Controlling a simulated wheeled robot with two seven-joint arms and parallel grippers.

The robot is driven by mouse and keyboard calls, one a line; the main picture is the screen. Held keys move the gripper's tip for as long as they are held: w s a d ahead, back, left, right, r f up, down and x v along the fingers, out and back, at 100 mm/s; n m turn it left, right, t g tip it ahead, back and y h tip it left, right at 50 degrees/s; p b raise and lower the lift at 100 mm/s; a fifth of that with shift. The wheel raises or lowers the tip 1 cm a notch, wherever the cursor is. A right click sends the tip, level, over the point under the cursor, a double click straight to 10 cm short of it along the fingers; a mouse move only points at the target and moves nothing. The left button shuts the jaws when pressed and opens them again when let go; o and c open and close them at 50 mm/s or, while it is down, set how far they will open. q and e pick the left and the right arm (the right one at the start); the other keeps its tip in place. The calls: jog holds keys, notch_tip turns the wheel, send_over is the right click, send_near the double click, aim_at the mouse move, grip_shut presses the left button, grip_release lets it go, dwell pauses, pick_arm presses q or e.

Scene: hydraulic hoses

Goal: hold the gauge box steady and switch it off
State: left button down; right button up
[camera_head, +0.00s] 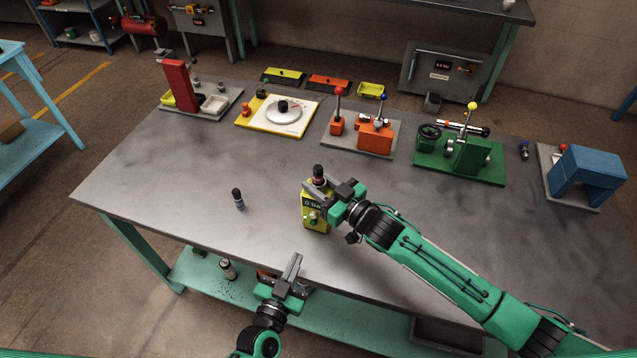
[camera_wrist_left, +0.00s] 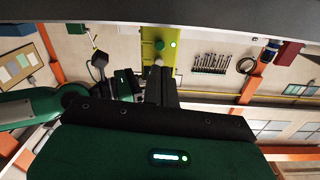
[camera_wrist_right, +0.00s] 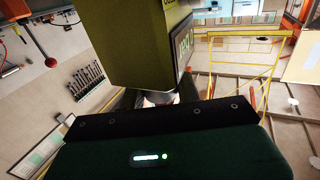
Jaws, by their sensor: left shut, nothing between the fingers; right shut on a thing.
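The yellow-green gauge box (camera_head: 314,219) stands near the table's front edge, a dark fitting on top and a small display that seems to read 0 bar. My right gripper (camera_head: 329,192) is shut on its upper part from the right. The box fills the top of the right wrist view (camera_wrist_right: 140,45), its display at the side. My left gripper (camera_head: 293,267) is shut and empty, in front of the table edge, apart from the box. In the left wrist view, the box (camera_wrist_left: 147,64) shows a green button (camera_wrist_left: 160,45) and a small pale light beyond my fingertips.
A small dark bottle-like fitting (camera_head: 238,199) stands left of the box. Along the back are a red post stand (camera_head: 179,84), a yellow dial board (camera_head: 250,124), an orange lever unit (camera_head: 375,138), a green valve unit (camera_head: 470,157) and a blue block (camera_head: 590,172). The table's left front is clear.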

aim_at(313, 223)
dwell(0.3)
pick_arm(q)
jog(key=shift+w+d+r+m+g+h, duration=0.2)
jog(key=shift+w+d+m+g+h, duration=0.15)
jog(key=shift+g+h, duration=0.2)
jog(key=shift+w+d+r+m+g+h, duration=0.2)
jog(key=shift+d+m+g+h, duration=0.05)
jog(key=shift+m+g+h, duration=0.25)
jog(key=g, duration=0.1)
jog(key=m+g+h, duration=0.1)
jog(key=shift+w+d+r+g, duration=0.1)
jog(key=shift+w+d+g, duration=0.05)
jog(key=shift+d+g, duration=0.2)
jog(key=shift+a+m+g, duration=0.2)
jog(key=shift+m+g, duration=0.45)
jog(key=shift+g, duration=0.45)
jog(key=a+g, duration=0.1)
jog(key=s+a+g, duration=0.1)
jog(key=g, duration=0.1)
jog(key=shift+m+y, duration=0.3)
jog(key=shift+y, duration=0.05)
jog(key=shift+w+d, duration=0.5)
jog(key=shift+w, duration=0.85)
jog(key=shift+w+d, duration=0.5)
jog(key=shift+w, duration=0.9)
jog(key=shift+w+d, duration=0.5)
jog(key=shift+w, duration=0.85)
